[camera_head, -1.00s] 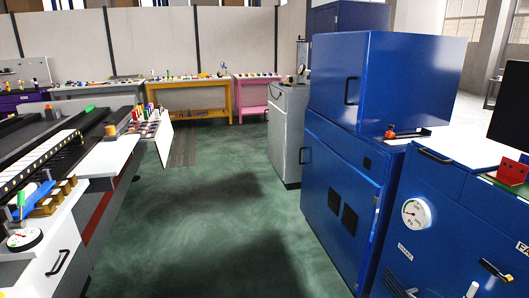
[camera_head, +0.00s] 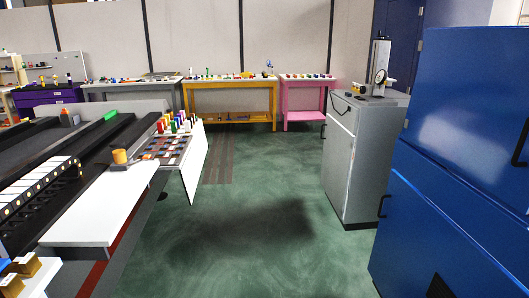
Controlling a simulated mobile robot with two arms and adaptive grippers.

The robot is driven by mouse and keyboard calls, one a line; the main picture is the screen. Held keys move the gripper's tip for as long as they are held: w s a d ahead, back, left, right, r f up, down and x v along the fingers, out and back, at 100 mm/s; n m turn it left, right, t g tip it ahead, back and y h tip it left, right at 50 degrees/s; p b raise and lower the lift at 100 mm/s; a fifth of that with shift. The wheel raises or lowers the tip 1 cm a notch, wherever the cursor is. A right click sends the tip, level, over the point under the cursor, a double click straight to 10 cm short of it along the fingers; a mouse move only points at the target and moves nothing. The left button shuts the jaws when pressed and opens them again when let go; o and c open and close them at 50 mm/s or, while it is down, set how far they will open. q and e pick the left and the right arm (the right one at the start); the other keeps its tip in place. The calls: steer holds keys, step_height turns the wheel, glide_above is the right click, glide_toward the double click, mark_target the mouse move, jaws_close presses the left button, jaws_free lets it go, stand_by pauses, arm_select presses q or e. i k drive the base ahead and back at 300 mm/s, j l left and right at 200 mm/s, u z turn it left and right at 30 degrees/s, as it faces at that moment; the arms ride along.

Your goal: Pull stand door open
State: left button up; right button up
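A grey cabinet stand (camera_head: 363,158) stands on the floor right of centre, with a dial gauge device (camera_head: 380,72) on its top. I cannot tell which of these is the stand that the task names. Neither of my grippers is in view.
A conveyor bench (camera_head: 85,190) with a white top fills the left, with a tray of coloured pieces (camera_head: 165,148) at its end. Green floor (camera_head: 260,190) between bench and cabinets is clear. Yellow (camera_head: 232,98) and pink (camera_head: 305,97) tables stand at the back wall.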

mark_target(338, 141)
steer(key=i, duration=2.4)
steer(key=i+j, duration=0.1)
steer(key=i, duration=2.3)
steer(key=l+z, duration=0.05)
steer(key=l, duration=0.05)
